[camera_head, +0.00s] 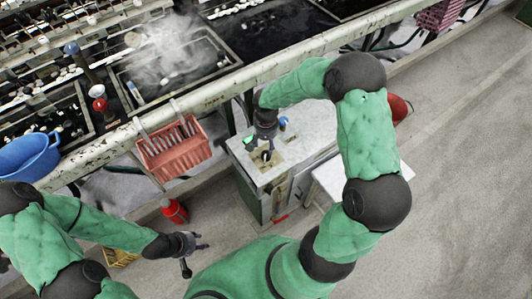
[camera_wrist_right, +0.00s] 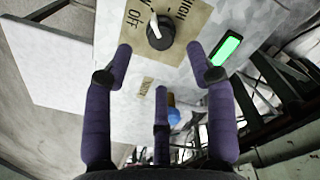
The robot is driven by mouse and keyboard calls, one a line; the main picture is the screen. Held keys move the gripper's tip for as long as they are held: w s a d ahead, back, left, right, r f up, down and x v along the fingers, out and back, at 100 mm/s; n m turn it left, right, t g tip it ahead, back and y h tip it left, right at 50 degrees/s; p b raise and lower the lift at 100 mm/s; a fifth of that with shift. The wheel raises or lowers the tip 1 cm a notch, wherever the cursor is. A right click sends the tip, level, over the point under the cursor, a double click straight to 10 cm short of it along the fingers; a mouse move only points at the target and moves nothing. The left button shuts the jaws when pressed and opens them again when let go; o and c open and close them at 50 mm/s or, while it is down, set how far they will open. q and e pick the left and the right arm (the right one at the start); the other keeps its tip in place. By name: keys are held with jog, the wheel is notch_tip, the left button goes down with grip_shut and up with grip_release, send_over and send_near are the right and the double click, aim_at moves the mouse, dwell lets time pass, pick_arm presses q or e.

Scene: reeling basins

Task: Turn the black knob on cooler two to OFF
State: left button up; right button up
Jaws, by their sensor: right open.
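The black knob (camera_wrist_right: 160,32) sits on a tan label plate (camera_wrist_right: 201,14) in the right wrist view. Its white pointer line points up and slightly left, just right of the word OFF; HIGH is at the right. In the head view, the plate is on top of the grey cooler cabinet (camera_head: 312,128), and the knob (camera_head: 267,156) shows just below my right gripper (camera_head: 265,136). My right gripper (camera_wrist_right: 161,62) is open and empty; its purple fingertips are spread on the near side of the knob, apart from it. My left gripper (camera_head: 197,242) is open and empty above the floor.
A green lit display (camera_wrist_right: 228,48) and a blue part (camera_wrist_right: 173,116) are on the cooler beside the plate. A red basket (camera_head: 175,152) hangs on the basin rail left of the cooler. A red cylinder (camera_head: 174,210) stands on the floor. Floor at the right (camera_head: 460,160) is clear.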

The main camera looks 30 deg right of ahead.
aim_at(266, 154)
notch_tip(266, 154, down, 6)
jog(key=shift+f+b, duration=0.25)
jog(key=shift+b, duration=0.75)
grip_shut()
